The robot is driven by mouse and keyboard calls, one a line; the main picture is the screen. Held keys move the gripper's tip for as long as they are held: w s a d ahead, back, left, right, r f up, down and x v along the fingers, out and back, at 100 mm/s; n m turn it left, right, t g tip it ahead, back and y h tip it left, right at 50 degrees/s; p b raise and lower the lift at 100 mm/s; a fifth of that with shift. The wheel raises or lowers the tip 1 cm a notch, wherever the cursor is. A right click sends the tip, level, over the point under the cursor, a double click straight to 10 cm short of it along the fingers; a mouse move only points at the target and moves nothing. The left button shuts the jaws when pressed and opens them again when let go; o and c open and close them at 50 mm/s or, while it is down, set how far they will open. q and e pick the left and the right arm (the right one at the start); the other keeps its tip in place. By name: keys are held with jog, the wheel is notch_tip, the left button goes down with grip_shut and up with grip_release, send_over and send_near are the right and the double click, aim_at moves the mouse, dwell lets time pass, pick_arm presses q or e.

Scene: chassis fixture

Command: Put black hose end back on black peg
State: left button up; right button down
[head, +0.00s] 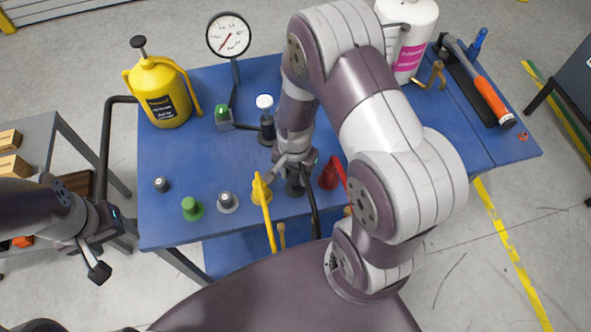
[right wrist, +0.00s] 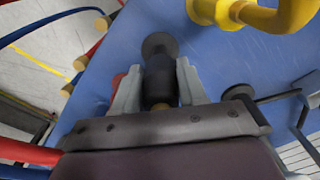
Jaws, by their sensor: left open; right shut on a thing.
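My right gripper (head: 291,163) is over the front part of the blue table (head: 180,230). In the right wrist view, its two fingers (right wrist: 158,85) are shut around the dark cylindrical black hose end (right wrist: 160,75). A round black base, apparently the black peg's (right wrist: 158,43), shows just beyond it, in line with it. I cannot tell whether the hose end is seated on the peg. The black hose (head: 313,205) hangs over the table's front edge. My left gripper (head: 108,245) is open and empty, off the table's left side.
The yellow hose fitting (head: 261,190) is close left of my right gripper, and a red one (head: 329,177) close right. Green (head: 191,208), grey (head: 227,202) and dark (head: 161,184) pegs stand left. A gauge (head: 229,36), yellow sprayer (head: 158,92) and white cylinder (head: 410,35) stand behind.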

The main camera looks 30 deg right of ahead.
jog(key=shift+s+a+r, duration=0.1)
jog(key=shift+s+a, duration=0.15)
jog(key=shift+a, duration=0.05)
jog(key=shift+w+d+p, duration=0.1)
jog(key=shift+d+p, duration=0.05)
jog(key=shift+p, duration=0.25)
dwell(0.3)
jog(key=shift+f+b, duration=1.15)
jog(key=shift+f, duration=0.4)
jog(key=shift+f+b, duration=0.3)
jog(key=shift+f, duration=0.15)
